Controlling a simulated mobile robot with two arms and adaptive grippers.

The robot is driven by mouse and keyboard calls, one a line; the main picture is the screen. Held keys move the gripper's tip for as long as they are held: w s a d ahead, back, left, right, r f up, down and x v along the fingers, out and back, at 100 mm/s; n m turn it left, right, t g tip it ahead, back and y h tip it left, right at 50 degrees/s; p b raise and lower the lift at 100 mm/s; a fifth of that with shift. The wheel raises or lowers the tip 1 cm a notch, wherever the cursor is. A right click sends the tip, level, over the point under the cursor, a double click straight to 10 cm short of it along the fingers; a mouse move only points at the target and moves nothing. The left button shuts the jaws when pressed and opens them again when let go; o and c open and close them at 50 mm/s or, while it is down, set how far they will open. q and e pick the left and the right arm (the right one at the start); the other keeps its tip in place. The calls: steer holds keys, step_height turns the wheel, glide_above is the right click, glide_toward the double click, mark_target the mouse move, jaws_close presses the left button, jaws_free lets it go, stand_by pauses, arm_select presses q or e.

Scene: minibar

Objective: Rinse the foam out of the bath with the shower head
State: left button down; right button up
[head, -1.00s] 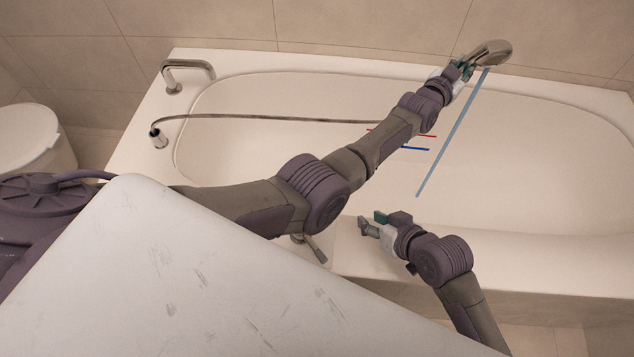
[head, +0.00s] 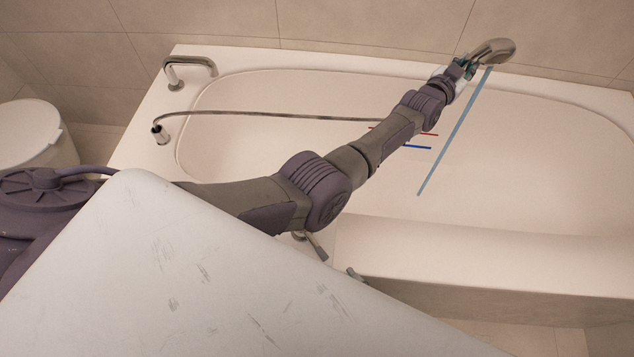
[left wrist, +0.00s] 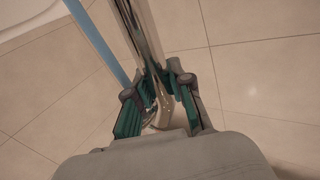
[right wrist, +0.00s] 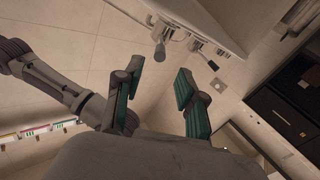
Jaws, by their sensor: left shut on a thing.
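My left gripper (head: 462,70) is shut on the chrome shower head (head: 494,51), above the bath's far rim. In the left wrist view, the chrome handle (left wrist: 138,28) runs between the fingers (left wrist: 158,82). A straight blue water stream (head: 455,126) runs from the shower head down into the white bath (head: 530,150). I see no clear foam in the visible part of the bath; my left arm hides some of it. My right gripper (right wrist: 158,90) is open and empty in its wrist view.
The hose (head: 240,115) runs from its base on the left rim and passes behind my left arm. A chrome spout (head: 188,66) stands at the back left corner. A lever (head: 317,247) sits near the front rim. A white bin (head: 35,140) stands at far left.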

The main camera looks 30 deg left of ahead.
mark_target(309, 236)
steer(key=x, duration=1)
steer(key=shift+a, duration=0.2)
jaws_close()
